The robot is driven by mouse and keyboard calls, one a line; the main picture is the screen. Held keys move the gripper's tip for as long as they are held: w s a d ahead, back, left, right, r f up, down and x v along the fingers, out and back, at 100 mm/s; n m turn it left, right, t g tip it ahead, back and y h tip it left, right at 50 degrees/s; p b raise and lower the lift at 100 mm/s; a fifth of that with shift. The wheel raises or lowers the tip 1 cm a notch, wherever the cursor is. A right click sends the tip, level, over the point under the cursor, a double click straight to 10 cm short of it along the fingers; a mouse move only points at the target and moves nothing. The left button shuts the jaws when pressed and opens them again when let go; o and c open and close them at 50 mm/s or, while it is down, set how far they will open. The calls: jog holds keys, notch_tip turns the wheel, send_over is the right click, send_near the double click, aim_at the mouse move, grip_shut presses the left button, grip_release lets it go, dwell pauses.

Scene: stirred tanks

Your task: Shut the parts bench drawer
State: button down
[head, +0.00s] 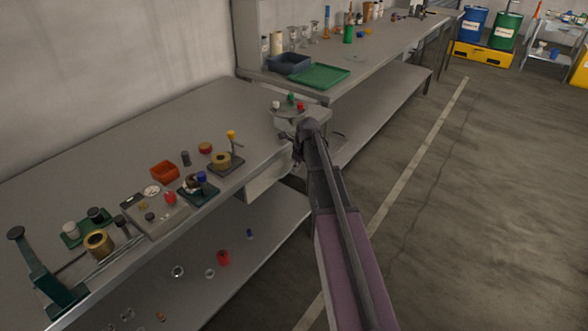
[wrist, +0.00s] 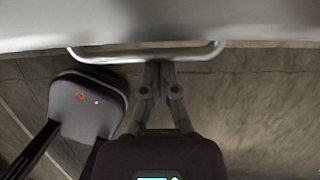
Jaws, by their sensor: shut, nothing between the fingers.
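The parts bench (head: 100,145) runs along the wall in the head view. Its drawer (head: 266,178) shows as a pale grey box under the bench top, partly hidden behind my arm; how far it stands out is hard to tell. In the wrist view a pale metal bar handle (wrist: 100,56) crosses near the top, below a smooth grey surface. My gripper (wrist: 160,66) is shut and empty, its fingertips at the middle of the handle bar. I cannot tell whether they touch it. In the head view my gripper is mostly hidden by my arm.
A second bench with a green tray (head: 318,76) stands beyond. The floor at right (head: 480,210) is clear.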

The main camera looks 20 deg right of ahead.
jog(key=s+d+r+p, duration=0.3)
jog(key=s+r+p, duration=0.2)
jog(key=r+p, duration=0.4)
jog(key=shift+s, duration=0.2)
dwell(0.6)
dwell(0.7)
jog(key=s+a+r+n+g+p, duration=0.1)
jog(key=s+a+r+n+p, duration=0.1)
jog(key=s+a+n, duration=0.7)
jog(key=s+a+r+n+g+h+p, duration=0.1)
jog(key=s+a+n, duration=0.9)
jog(key=n, duration=1)
jog(key=shift+s+a+r+n+g+h+p, duration=0.2)
jog(key=shift+s+r+n+g+h+p, duration=0.15)
jog(key=shift+p, duration=0.3)
